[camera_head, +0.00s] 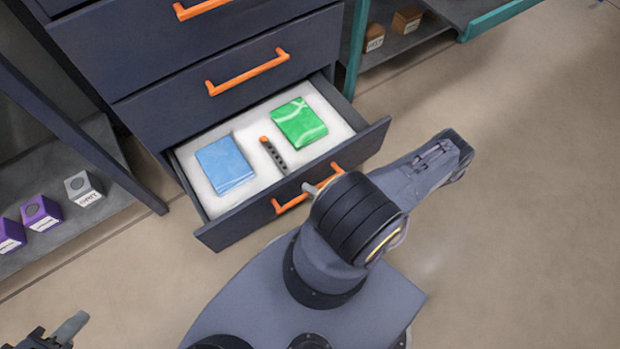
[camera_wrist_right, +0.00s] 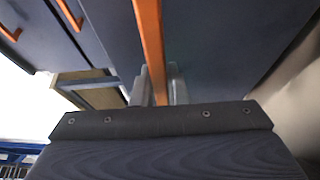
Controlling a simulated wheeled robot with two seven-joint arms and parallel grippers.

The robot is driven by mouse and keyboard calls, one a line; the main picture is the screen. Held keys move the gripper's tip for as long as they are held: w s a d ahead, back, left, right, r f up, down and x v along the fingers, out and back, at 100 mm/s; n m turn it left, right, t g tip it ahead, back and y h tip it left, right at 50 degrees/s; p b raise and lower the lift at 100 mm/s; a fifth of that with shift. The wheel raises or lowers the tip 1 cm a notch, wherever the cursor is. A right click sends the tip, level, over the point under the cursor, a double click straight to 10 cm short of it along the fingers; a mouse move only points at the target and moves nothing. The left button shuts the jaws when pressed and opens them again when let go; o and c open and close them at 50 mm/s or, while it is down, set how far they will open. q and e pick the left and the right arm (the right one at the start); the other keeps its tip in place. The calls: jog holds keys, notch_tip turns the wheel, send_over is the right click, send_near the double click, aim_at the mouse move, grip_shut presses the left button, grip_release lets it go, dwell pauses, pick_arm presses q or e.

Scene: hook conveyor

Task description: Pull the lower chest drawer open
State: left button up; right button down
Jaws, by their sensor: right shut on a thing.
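The lower chest drawer (camera_head: 233,222) is pulled out of the dark chest, showing its white lining. Its orange handle (camera_head: 291,201) is on the front panel; the handle also shows in the right wrist view (camera_wrist_right: 150,40). My right gripper (camera_head: 315,188) is shut on this handle, one finger on each side of the bar in the right wrist view. My left gripper (camera_head: 68,329) is at the bottom left corner, away from the chest, only partly in view.
In the drawer lie a blue packet (camera_head: 225,165), a green packet (camera_head: 299,123) and a dark tool with an orange end (camera_head: 274,155). A closed drawer with an orange handle (camera_head: 247,72) is above. A left shelf (camera_head: 55,235) holds small boxes. Floor at right is clear.

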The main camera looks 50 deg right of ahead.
jog(key=c, duration=1.4)
grip_release()
jog(key=shift+c, duration=0.2)
jog(key=s+d, duration=0.1)
jog(key=s, duration=0.6)
jog(key=shift+s+p, duration=0.35)
jog(key=shift+p, duration=0.1)
jog(key=shift+d, duration=0.1)
